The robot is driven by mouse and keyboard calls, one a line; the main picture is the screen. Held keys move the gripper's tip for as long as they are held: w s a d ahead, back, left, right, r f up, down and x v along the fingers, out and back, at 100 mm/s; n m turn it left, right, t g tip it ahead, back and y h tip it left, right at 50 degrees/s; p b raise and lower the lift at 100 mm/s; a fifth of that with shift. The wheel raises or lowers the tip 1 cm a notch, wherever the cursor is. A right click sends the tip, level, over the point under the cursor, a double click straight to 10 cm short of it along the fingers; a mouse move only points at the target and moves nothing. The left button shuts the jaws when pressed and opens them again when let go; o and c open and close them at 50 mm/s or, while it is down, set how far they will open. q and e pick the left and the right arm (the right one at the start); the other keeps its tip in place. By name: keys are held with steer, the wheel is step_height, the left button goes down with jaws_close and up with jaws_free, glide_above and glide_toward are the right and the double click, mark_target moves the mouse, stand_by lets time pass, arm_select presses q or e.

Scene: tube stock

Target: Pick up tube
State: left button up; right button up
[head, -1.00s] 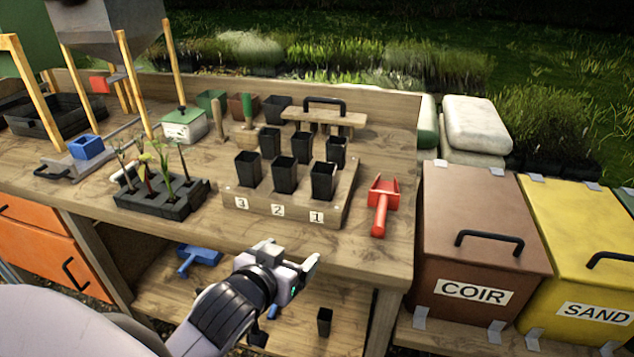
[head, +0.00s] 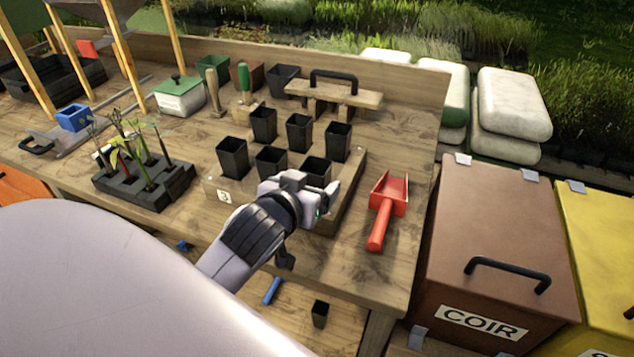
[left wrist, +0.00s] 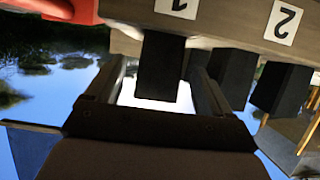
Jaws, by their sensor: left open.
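Several black square tubes stand in two rows in a wooden rack (head: 352,190) on the bench. The front right tube (head: 317,170) is partly hidden by my left gripper (head: 325,194), which is open at the rack's front right. In the left wrist view, which looks upside down, the tube (left wrist: 160,68) by label 1 appears between the two open fingers of the gripper (left wrist: 158,88). I cannot tell whether the fingers touch it. My right gripper is not in view.
A red scoop (head: 388,212) lies right of the rack. A dark seedling tray (head: 140,190) is at the left. A wooden tool with a black handle (head: 333,92) stands behind. A lone black pot (head: 320,313) and a blue item (head: 271,290) are on the lower shelf.

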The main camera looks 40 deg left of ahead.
mark_target(318, 170)
arm_select(q)
steer(key=shift+r+p+x, duration=0.2)
steer(key=shift+p+x, duration=0.15)
steer(key=shift+x, duration=2.2)
steer(key=shift+c, duration=0.3)
steer(key=c, duration=1)
